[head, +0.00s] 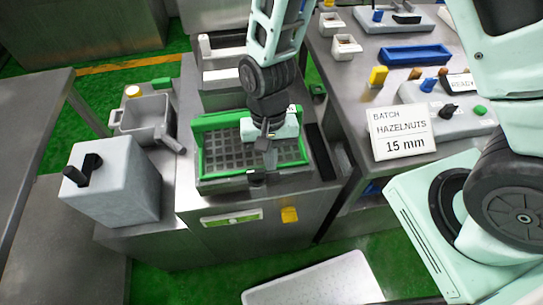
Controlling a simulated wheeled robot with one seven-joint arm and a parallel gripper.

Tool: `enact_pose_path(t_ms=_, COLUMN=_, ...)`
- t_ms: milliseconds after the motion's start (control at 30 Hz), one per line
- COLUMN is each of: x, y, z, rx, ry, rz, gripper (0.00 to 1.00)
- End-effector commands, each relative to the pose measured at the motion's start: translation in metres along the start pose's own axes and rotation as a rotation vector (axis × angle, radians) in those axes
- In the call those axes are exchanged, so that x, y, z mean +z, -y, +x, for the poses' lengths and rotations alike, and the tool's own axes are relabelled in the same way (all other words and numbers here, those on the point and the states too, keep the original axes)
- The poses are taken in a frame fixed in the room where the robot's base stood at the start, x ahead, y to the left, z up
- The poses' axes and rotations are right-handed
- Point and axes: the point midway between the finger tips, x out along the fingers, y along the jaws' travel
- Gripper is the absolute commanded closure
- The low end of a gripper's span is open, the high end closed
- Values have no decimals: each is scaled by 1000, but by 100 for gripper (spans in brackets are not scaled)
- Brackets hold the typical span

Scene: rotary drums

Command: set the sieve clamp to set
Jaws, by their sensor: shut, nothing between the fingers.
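A sieve (212,158) with a dark mesh and a green frame lies in the steel machine (200,205) at the centre. My gripper (267,160) points down over the right half of the mesh, its fingers shut and empty. A small dark piece (257,179) at the sieve's front rim, just below the fingertips, may be the clamp; I cannot tell whether the fingers touch it. The machine's front carries a yellow tab (289,214) and a pale label with green (231,218). No set marking is readable, so the clamp's position is unclear.
A grey box with a black lever (90,165) and a grey bin (145,115) stand left. A sign reading "BATCH HAZELNUTS 15 mm" (402,132) and a control box (450,115) stand on the right bench. A white perforated tray (315,282) lies in front. Green floor shows between.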

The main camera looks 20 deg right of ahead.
Motion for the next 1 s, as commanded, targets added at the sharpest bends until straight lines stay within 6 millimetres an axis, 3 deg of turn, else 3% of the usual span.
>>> enact_pose_path(t_ms=267, x=0, y=0, z=-2, rx=0, ry=0, rz=-1, gripper=100)
enact_pose_path(t_ms=433, x=-1, y=-1, z=-13, rx=-1, ry=-1, rz=0, gripper=100)
enact_pose_path(t_ms=1000, x=-7, y=-8, z=-96, rx=-1, ry=-1, rz=2, gripper=100)
